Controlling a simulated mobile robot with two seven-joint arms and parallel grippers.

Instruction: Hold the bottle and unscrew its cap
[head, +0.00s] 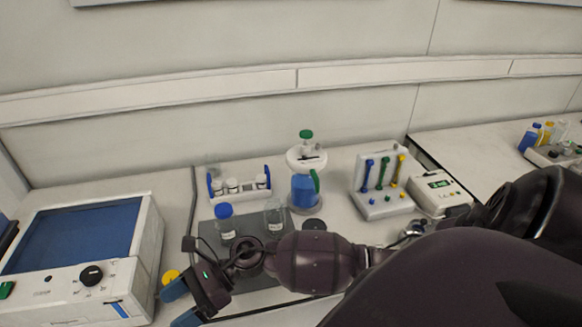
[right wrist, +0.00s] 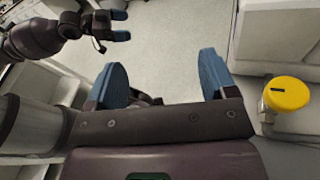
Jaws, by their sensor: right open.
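A clear bottle with a blue cap (head: 224,210) stands upright on a dark mat (head: 207,232). A clear bottle (head: 274,218) without a coloured cap stands to its right. Which bottle is meant I cannot tell. My right gripper (head: 181,304) is open and empty, in front of the mat and close to the yellow cap; its blue fingertips also show in the right wrist view (right wrist: 164,78). My left gripper (right wrist: 121,25) appears open and empty there.
A white device with a blue top and black knob (head: 92,274) stands left. Behind the mat are a vial rack (head: 240,185), a blue-bodied apparatus (head: 305,190), a stand with coloured tools (head: 383,190) and a meter (head: 440,193). My right arm hides the table's front right.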

